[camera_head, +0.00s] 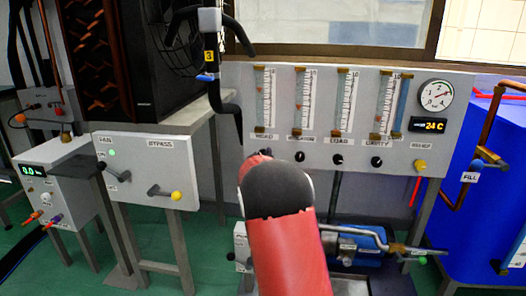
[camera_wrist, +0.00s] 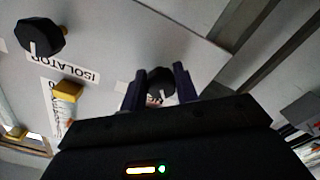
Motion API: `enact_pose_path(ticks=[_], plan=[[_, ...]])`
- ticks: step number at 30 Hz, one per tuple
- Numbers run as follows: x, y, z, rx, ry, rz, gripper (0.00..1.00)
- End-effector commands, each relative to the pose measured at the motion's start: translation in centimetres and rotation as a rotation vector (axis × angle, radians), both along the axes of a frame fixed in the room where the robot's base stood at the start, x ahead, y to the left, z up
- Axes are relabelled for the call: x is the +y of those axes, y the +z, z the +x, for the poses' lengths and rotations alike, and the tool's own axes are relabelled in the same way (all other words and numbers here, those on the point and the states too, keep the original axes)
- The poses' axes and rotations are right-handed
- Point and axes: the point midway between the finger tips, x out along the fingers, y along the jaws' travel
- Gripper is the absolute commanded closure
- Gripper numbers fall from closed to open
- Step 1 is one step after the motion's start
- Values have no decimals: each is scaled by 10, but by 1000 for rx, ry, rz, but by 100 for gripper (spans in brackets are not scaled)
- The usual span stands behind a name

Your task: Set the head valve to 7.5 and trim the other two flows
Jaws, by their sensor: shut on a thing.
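The flow panel (camera_head: 425,150) carries a row of upright flow tubes. The head tube (camera_head: 264,98) is leftmost, then the isolator tube (camera_head: 305,98), the load tube (camera_head: 345,100) and the cavity tube (camera_head: 387,104). Black knobs sit below them: isolator (camera_head: 300,156), load (camera_head: 337,160) and cavity (camera_head: 376,162). My gripper (camera_wrist: 159,78) is shut on the black head valve knob (camera_wrist: 160,88), beside the isolator knob (camera_wrist: 40,36) in the wrist view. My red arm hides the gripper in the head view. The float readings are too small to tell.
A round gauge (camera_head: 436,95) and a 24 C display (camera_head: 428,125) are at the panel's right. A fan and bypass box (camera_head: 148,170) stands left. A blue tank (camera_head: 490,210) stands right, and a blue pump (camera_head: 362,240) sits below the panel.

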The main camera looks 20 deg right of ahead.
Motion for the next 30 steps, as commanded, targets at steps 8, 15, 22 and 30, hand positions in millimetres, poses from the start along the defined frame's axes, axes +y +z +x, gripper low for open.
enact_pose_path(ticks=[8,15,22,30], plan=[[0,-1,0,5,0,-7,93],[0,-1,0,4,0,-7,48],[0,0,-1,4,0,-6,48],[20,0,-28,4,2,-6,48]])
